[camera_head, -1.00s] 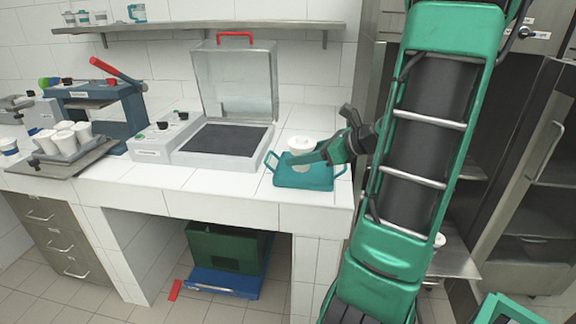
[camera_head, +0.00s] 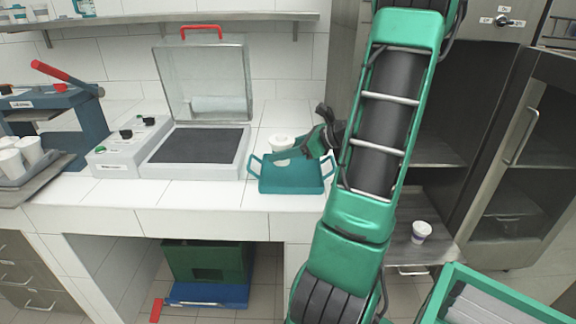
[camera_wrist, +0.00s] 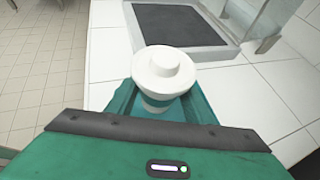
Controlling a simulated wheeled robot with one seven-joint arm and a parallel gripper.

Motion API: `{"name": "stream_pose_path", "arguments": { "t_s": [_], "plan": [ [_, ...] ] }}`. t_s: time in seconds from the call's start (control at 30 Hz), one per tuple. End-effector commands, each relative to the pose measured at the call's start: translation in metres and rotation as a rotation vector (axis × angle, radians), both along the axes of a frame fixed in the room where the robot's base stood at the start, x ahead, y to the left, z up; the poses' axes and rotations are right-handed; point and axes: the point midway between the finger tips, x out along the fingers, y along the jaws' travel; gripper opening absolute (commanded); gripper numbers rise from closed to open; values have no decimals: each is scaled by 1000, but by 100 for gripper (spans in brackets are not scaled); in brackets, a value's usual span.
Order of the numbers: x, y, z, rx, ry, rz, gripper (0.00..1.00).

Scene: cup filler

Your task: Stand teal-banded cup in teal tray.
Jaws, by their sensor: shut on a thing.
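The teal-banded cup (camera_wrist: 163,75) has a white lid, and part of its teal band shows below the lid in the wrist view. My gripper (camera_head: 292,154) is shut on this cup. In the head view the white lid (camera_head: 281,140) shows at the back of the teal tray (camera_head: 289,182), with a green finger in front of it. The tray stands on the white tiled counter and has a loop handle at each side. The cup looks about upright. Its base is hidden, so I cannot tell whether it touches the tray floor.
A machine with a dark plate and raised clear lid (camera_head: 205,80) stands left of the tray. White cups (camera_head: 28,150) stand on a holder at the far left. Another white cup (camera_head: 421,230) stands on a steel shelf at right. The counter's front strip is bare.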

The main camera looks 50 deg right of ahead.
Motion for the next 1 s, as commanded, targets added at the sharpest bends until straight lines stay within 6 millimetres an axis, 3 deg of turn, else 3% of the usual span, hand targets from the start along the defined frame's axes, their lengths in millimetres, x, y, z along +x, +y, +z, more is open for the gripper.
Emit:
{"name": "stream_pose_path", "arguments": {
  "t_s": [0.1, 0.3, 0.47, 0.7, 1.0],
  "plan": [
    [-1, -21, -13, 2, 0, -1, 16],
    [-1, -40, -24, 0, 0, -1, 16],
    [-1, -42, -31, 1, 0, 0, 16],
    [-1, -41, -62, 3, 0, -1, 16],
    [-1, -41, -65, -1, 0, 0, 16]
  ]
}}
